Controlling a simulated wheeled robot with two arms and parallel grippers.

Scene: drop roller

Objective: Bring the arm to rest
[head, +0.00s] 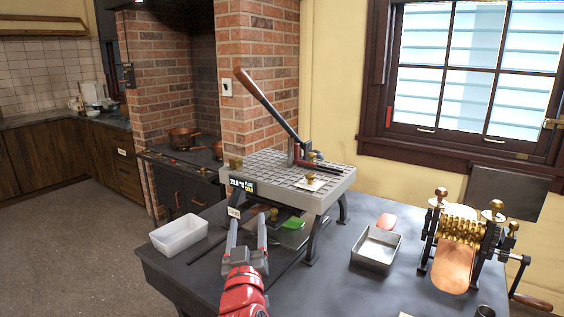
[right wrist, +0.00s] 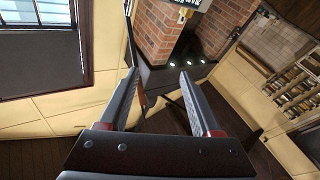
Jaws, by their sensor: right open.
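My right gripper (head: 247,230) is raised at the near left part of the grey table (head: 330,283), in front of the grey press with a long wooden-handled lever (head: 268,102). Its two fingers are apart with nothing between them. In the right wrist view the open fingers of my right gripper (right wrist: 160,95) show empty, with brick and room walls beyond. My red forearm comes in from the bottom of the head view. My left gripper is not seen.
A white bin (head: 179,235) stands at the table's left edge. A metal tray (head: 376,249) and a brass roller machine (head: 461,240) with a side crank stand to the right. A green object (head: 293,223) lies beneath the press. The table between press and roller is partly clear.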

